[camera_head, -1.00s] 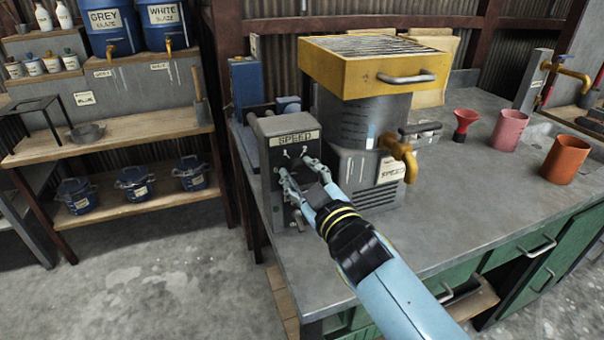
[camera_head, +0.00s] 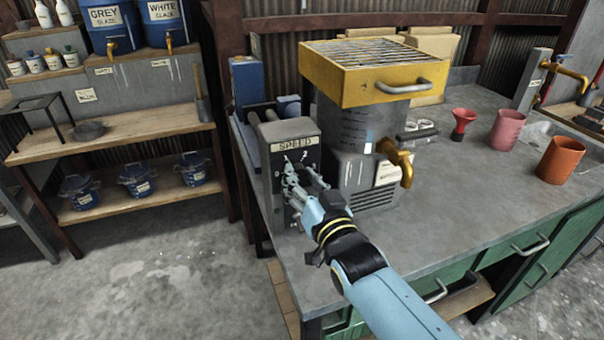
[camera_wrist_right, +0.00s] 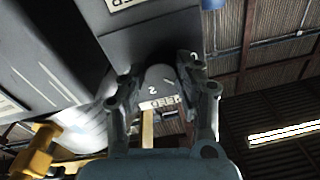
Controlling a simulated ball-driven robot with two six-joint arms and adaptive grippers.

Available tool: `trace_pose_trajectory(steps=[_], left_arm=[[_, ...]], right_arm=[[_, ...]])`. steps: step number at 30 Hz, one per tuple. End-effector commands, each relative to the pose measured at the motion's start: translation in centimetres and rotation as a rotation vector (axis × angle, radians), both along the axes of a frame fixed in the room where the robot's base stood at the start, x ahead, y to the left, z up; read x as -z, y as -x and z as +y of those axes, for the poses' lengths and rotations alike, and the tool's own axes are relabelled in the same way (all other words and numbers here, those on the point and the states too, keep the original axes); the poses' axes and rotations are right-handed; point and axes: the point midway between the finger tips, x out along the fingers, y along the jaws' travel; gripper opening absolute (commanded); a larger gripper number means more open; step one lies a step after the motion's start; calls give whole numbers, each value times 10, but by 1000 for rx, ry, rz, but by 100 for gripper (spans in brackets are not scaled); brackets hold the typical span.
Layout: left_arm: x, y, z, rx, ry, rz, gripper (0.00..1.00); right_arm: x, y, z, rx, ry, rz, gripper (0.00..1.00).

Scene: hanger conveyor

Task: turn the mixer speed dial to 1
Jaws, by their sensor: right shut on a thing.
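The grey speed box (camera_head: 270,165) stands at the left end of the bench, with a SPEED label (camera_head: 295,143) at the top of its dark front panel. Marks show around the dial's place, with a 2 (camera_head: 305,154) at upper right. My right gripper (camera_head: 290,181) is at this panel, its fingers shut on the dial, which they mostly hide. Its pointer direction cannot be read. In the right wrist view, the two fingers (camera_wrist_right: 160,92) stand on either side of a grey rounded area, with a 2 and part of the label between them. My left gripper is not in view.
The mixer with its yellow grated top (camera_head: 375,75) and brass tap (camera_head: 396,160) stands just right of the box. A red funnel (camera_head: 463,124), pink cup (camera_head: 507,128) and orange cup (camera_head: 562,160) stand farther right on the bench (camera_head: 450,195). Shelves stand at left.

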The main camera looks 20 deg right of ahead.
Motion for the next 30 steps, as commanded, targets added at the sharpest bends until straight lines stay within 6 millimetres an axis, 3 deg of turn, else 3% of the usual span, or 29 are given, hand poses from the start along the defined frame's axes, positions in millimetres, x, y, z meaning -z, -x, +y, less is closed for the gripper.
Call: trace_pose_trajectory(steps=[12, 29, 30], left_arm=[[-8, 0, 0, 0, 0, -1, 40], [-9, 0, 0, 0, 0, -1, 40], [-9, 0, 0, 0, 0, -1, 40]], right_arm=[[1, 0, 0, 1, -198, 9, 1], [2, 1, 1, 0, -226, 11, 1], [2, 1, 1, 0, -226, 11, 36]])
